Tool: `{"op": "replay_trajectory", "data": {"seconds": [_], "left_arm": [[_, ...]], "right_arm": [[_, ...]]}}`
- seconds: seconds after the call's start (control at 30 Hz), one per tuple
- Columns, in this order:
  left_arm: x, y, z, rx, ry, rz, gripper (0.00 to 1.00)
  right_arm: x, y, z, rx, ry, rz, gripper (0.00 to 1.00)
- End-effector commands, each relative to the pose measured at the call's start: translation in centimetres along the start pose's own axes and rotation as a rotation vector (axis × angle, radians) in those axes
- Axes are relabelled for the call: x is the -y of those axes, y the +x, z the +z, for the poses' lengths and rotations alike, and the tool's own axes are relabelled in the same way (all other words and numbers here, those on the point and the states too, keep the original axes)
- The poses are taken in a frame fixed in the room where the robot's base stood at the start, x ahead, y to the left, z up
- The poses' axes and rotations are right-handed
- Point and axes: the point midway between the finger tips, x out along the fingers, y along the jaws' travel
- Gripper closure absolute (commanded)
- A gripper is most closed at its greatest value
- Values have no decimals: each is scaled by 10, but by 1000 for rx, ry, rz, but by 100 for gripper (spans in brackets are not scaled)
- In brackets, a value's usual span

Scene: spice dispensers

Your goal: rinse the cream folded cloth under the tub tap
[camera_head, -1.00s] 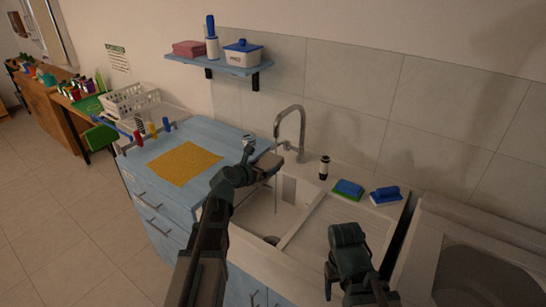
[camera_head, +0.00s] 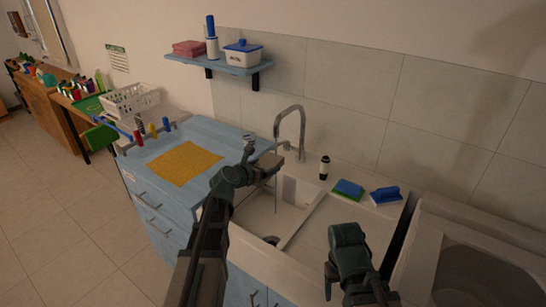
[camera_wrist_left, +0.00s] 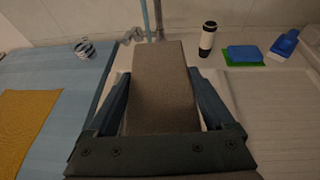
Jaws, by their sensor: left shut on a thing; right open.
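My left gripper (camera_head: 252,172) is shut on the folded cloth (camera_head: 268,164), which looks grey-brown in this light. In the left wrist view the cloth (camera_wrist_left: 163,85) sits between the two fingers and points toward the tap base. The tap (camera_head: 303,130) arches over the tub sink (camera_head: 254,222), and a thin stream falls from its spout. The cloth's far end is at the stream in the head view; I cannot tell whether the water touches it. My right gripper (camera_head: 333,277) is open and empty over the sink's front right side.
A yellow cloth (camera_head: 185,163) lies on the blue counter to the left. A dark bottle (camera_head: 324,167), a blue-green sponge (camera_head: 348,188) and a blue-handled brush (camera_head: 386,196) stand behind the sink's drainboard. A shelf (camera_head: 222,66) hangs on the wall above.

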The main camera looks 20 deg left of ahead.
Motion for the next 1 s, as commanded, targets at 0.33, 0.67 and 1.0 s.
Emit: {"op": "replay_trajectory", "data": {"seconds": [0.33, 0.67, 1.0], "left_arm": [[2, -10, 4, 0, 0, 0, 72], [6, -41, 14, 0, 0, 2, 72], [10, -62, 19, 0, 0, 0, 72]], "right_arm": [[-1, -8, 0, 0, 0, 0, 36], [-3, -28, 2, 0, 0, 0, 36], [-4, -41, 2, 0, 0, 0, 36]]}}
